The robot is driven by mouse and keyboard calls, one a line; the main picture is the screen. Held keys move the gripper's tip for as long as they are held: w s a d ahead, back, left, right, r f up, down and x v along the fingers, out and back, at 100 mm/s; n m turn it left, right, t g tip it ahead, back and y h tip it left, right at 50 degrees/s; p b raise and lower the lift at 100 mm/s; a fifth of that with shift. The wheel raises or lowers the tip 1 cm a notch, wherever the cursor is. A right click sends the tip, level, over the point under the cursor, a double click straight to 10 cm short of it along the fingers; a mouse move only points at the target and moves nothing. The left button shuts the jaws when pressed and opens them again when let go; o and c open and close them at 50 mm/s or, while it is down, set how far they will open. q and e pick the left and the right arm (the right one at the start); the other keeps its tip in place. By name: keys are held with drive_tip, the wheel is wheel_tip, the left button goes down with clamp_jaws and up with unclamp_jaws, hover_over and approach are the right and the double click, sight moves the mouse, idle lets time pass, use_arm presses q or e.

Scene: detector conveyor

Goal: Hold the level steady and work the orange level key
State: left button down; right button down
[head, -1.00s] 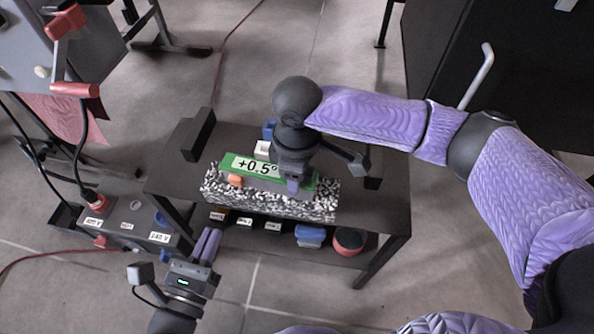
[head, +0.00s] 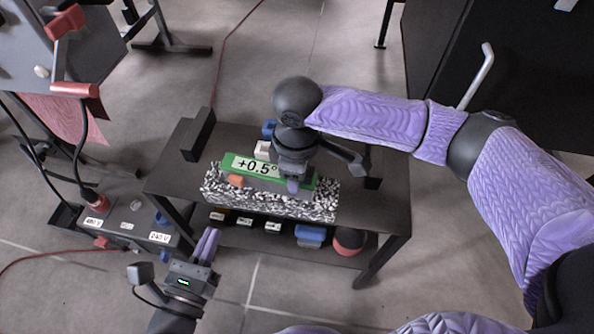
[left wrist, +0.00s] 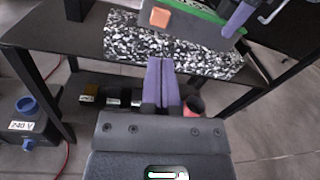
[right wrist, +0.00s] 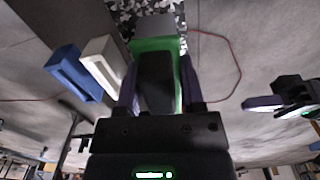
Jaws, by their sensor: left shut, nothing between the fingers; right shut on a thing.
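The level is a grey and green bar with a +0.5° display (head: 257,166), lying on a black-and-white speckled block (head: 265,200) on the dark table. The orange key (head: 236,180) is on its front face near the left end; it also shows in the left wrist view (left wrist: 160,17). My right gripper (head: 293,185) is shut on the level near its right end; in the right wrist view its fingers flank the green body (right wrist: 157,70). My left gripper (head: 207,243) is shut and empty, in front of and below the block, apart from it; its fingertips also show in the left wrist view (left wrist: 162,62).
A white block (head: 262,150) and a blue block (head: 269,129) stand behind the level. A black upright block (head: 199,132) is at the table's left. A voltage box (head: 128,222) stands left.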

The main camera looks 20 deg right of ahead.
idle(0.8)
use_arm(q)
drive_tip(key=n+y, duration=0.3)
drive_tip(key=n, duration=0.3)
drive_tip(key=s+n+y, duration=0.1)
drive_tip(key=n+y, duration=0.3)
drive_tip(key=n, duration=0.3)
drive_tip(key=n+g+y, duration=0.1)
drive_tip(key=n+y, duration=0.3)
drive_tip(key=n, duration=0.3)
drive_tip(key=shift+s+r, duration=0.1)
drive_tip(key=shift+s, duration=0.15)
drive_tip(key=shift+w, duration=0.1)
approach(227, 181)
drive_tip(key=shift+a+x, duration=0.2)
drive_tip(key=shift+x, duration=1.65)
drive_tip(key=shift+w+d, duration=0.25)
drive_tip(key=shift+d, duration=0.05)
